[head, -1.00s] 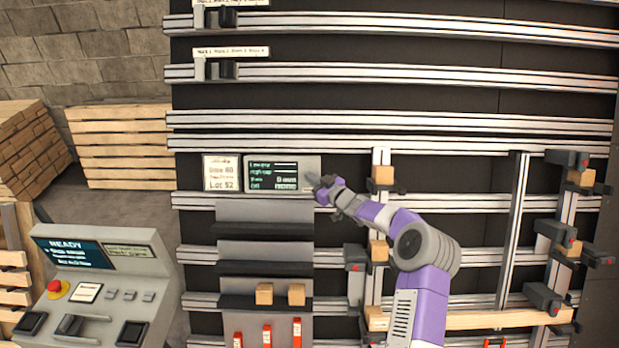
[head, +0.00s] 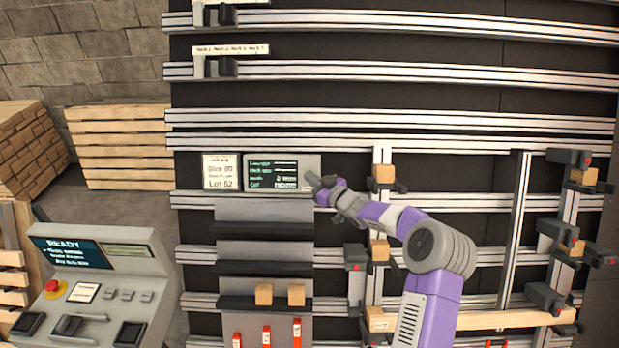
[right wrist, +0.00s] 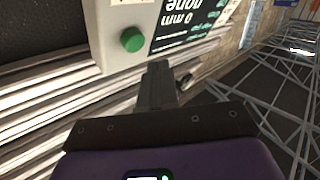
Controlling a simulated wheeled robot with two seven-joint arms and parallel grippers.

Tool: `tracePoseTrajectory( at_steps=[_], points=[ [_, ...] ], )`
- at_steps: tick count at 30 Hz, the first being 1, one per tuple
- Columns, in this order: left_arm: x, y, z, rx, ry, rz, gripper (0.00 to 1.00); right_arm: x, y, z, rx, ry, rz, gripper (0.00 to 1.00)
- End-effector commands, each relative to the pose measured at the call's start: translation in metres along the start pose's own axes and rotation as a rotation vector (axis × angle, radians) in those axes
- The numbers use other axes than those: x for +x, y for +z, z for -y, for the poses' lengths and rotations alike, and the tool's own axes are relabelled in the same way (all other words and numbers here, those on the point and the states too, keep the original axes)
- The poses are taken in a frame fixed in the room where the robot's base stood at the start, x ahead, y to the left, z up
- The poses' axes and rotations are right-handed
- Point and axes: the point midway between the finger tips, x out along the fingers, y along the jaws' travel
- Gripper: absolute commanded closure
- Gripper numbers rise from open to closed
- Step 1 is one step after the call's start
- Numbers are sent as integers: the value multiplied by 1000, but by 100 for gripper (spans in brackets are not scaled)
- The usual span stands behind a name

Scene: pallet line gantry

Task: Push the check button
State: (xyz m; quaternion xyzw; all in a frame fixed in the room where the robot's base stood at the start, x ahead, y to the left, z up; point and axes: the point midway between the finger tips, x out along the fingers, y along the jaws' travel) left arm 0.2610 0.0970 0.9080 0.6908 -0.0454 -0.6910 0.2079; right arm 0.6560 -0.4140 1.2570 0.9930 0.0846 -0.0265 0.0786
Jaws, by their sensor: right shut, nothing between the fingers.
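The check button appears to be the round green button (right wrist: 132,39) on the light grey housing of a dark display unit (right wrist: 188,28) in the right wrist view. In the head view this display unit (head: 282,160) hangs on the rail wall, and my right gripper hides the button. My right gripper (head: 313,181) is shut and empty at the unit's lower right corner. In the right wrist view its closed fingertips (right wrist: 158,68) point toward the housing, below and right of the button in the picture. I cannot tell whether they touch the housing. My left gripper is out of view.
A job card (head: 221,171) hangs left of the display. A console (head: 97,255) with a red stop button stands at lower left. Clamps (head: 357,258) and wooden blocks (head: 384,174) sit on rails to the right. Shelves (head: 264,250) are below the display.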

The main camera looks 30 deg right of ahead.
Motion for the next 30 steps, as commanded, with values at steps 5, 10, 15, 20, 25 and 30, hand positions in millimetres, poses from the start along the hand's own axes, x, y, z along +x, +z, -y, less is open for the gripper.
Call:
tracePoseTrajectory(
  at_steps=[5, 10, 15, 20, 25, 30],
  points=[
    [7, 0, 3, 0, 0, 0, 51, -14, -8, 10, 0, 0, 1, 100],
    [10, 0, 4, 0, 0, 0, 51, -23, -15, 16, 0, 1, 1, 100],
    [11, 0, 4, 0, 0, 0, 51, -26, -18, 18, 0, 1, 1, 100],
    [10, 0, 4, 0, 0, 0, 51, -25, -18, 18, 0, 1, 0, 100],
    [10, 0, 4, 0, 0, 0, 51, -25, -18, 18, 0, 1, 1, 100],
    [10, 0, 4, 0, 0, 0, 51, -25, -18, 18, 0, 1, 0, 100]
  ],
)
